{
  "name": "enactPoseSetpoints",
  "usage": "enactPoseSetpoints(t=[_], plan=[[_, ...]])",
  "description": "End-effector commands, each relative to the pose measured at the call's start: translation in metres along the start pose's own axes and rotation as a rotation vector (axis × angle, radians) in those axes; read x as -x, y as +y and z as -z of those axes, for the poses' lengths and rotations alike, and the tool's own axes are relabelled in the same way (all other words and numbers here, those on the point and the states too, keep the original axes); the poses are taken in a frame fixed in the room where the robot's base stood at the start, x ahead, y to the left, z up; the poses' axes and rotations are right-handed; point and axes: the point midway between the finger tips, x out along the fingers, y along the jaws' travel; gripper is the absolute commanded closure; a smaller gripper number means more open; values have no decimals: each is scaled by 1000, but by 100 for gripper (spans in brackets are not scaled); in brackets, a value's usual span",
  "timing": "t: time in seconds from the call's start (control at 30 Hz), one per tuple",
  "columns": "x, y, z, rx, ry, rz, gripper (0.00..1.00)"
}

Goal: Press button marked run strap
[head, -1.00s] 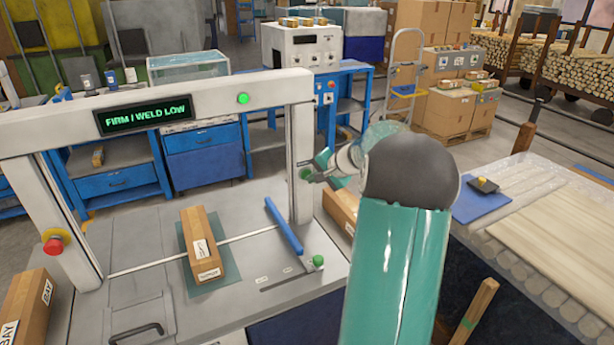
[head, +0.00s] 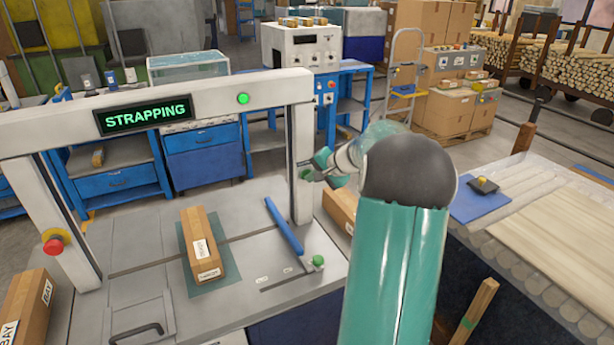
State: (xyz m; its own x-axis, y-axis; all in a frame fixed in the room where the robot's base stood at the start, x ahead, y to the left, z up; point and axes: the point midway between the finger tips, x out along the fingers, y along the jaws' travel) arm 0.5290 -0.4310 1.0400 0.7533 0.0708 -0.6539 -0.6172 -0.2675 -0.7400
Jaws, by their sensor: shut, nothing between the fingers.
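The strapping machine (head: 180,98) is a white arch over a grey table, and its display (head: 146,114) reads STRAPPING in green. My gripper (head: 304,170) is shut and empty, with its fingertips at the arch's right post (head: 301,130). The green button on that post is mostly hidden behind the fingertips. I cannot tell whether they touch it, and no button label is readable. A tan carton (head: 200,241) with white labels lies under the arch on a dark green mat (head: 225,263).
A red emergency knob (head: 54,245) is on the left post. A green lamp (head: 242,98) glows on the crossbar. A blue bar (head: 284,226) and a green knob (head: 318,261) are on the table. A roller bed with wood (head: 550,210) lies at right.

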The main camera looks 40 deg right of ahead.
Motion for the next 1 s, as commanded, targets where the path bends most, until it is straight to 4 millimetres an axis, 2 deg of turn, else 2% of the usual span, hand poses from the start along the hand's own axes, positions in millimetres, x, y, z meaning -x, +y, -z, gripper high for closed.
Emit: enactPoseSetpoints(t=[0.27,0.63,1.0], plan=[[9,6,-7,0,0,0,100],[11,8,-8,0,0,0,100],[34,24,-24,-1,1,0,100]])
